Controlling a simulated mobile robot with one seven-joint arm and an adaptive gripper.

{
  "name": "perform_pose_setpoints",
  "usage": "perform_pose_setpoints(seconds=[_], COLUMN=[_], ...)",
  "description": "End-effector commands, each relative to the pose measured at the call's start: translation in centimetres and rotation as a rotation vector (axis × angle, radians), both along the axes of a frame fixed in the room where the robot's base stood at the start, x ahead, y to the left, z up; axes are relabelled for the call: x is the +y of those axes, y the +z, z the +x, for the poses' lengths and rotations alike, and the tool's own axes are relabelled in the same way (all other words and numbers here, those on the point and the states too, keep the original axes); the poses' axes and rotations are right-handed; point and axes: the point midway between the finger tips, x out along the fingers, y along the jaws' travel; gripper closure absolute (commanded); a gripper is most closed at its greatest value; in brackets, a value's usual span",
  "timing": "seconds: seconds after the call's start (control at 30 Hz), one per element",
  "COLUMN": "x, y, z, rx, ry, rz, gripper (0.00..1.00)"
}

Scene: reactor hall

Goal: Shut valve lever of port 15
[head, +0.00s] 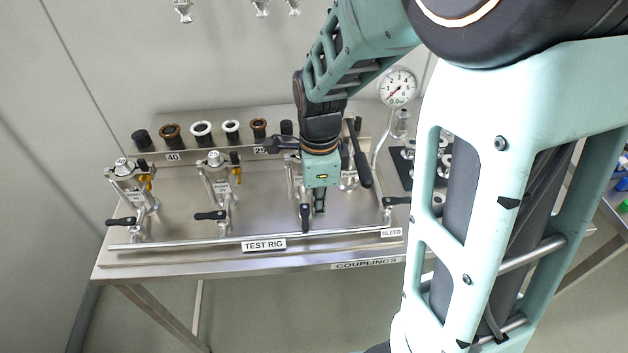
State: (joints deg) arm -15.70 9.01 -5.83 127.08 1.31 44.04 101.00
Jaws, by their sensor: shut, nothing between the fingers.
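My gripper (319,208) points down over the test rig, with its fingers shut and empty. It is just right of a black valve lever (305,217) on the third port from the left. That lever points toward the front of the rig, unlike the two levers on the left, which lie sideways. I cannot tell whether the fingers touch it. My gripper and wrist hide much of this port.
The two left ports have black levers (122,221) (210,215). A long black handle (359,155) stands right of my wrist. A bleed lever (397,201) and pressure gauge (398,87) are farther right. Coupling rings (201,131) line the back. A rail (200,244) runs along the front.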

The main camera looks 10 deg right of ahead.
Motion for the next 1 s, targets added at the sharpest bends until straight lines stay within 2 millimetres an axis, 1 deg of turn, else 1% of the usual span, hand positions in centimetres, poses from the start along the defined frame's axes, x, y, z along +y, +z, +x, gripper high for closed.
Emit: perform_pose_setpoints(seconds=[0.03,0.63,0.7,1.0], x=[0.0,0.0,0.7,3.3], y=[-0.9,-6.0,-5.5,-5.4], z=[0.0,0.0,-0.2,-0.4], rx=[0.001,-0.001,-0.002,-0.001], ry=[0.0,0.001,0.004,0.005], rz=[0.0,0.0,0.001,0.001], gripper=[1.0,1.0,1.0,1.0])
